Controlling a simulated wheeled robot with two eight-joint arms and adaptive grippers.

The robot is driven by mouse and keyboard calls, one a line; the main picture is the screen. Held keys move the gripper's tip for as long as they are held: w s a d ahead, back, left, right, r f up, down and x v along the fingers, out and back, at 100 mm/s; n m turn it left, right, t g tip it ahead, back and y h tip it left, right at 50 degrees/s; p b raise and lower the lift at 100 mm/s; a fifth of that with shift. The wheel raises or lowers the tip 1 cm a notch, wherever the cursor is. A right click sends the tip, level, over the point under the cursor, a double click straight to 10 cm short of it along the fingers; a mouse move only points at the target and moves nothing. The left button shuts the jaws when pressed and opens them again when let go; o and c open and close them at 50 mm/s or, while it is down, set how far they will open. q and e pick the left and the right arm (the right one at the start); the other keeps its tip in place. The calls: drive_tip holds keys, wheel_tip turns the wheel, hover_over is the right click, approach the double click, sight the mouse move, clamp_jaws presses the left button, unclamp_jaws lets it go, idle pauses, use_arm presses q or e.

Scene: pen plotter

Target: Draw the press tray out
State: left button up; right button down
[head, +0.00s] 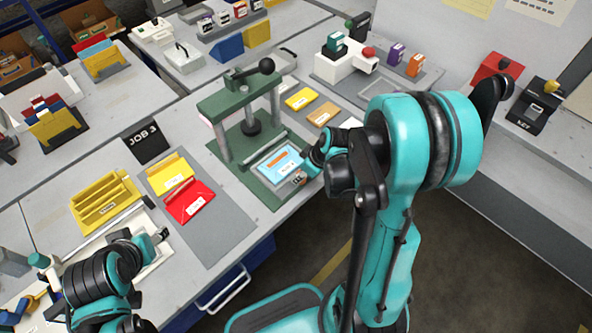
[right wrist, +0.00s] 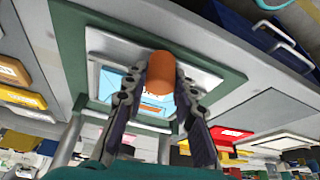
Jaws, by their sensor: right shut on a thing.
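The press (head: 239,100) is green with a black-knobbed lever and stands on a green base plate. Its pale grey press tray (head: 265,152) lies on the base plate, in front of the plunger, with a blue and white card (head: 279,160) in it. In the right wrist view, my right gripper (right wrist: 168,108) is shut on the tray's orange knob (right wrist: 160,72), with a finger on each side. The tray (right wrist: 200,76) shows behind it, partly hidden by the fingers. My left gripper (head: 160,236) is over the left bench, away from the press; its jaws are too small to read.
A red holder (head: 190,203) and a yellow holder (head: 170,174) stand left of the press by the JOB 3 sign (head: 146,140). Yellow and tan blocks lie behind the press. The bench's front edge is close to the tray, with open floor beyond.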

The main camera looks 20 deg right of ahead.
drive_tip(key=shift+s, duration=0.15)
drive_tip(key=c, duration=1.2)
unclamp_jaws()
drive_tip(key=shift+s, duration=0.1)
drive_tip(key=shift+d, duration=0.1)
drive_tip(key=v, duration=1.2)
drive_tip(key=s+a+r+m+t+h, duration=0.2)
drive_tip(key=s+a+r+m, duration=0.3)
drive_tip(key=a, duration=0.4)
drive_tip(key=shift+s+a+r+m+t, duration=0.15)
drive_tip(key=shift+s+m+t, duration=0.15)
drive_tip(key=shift+m+t, duration=0.2)
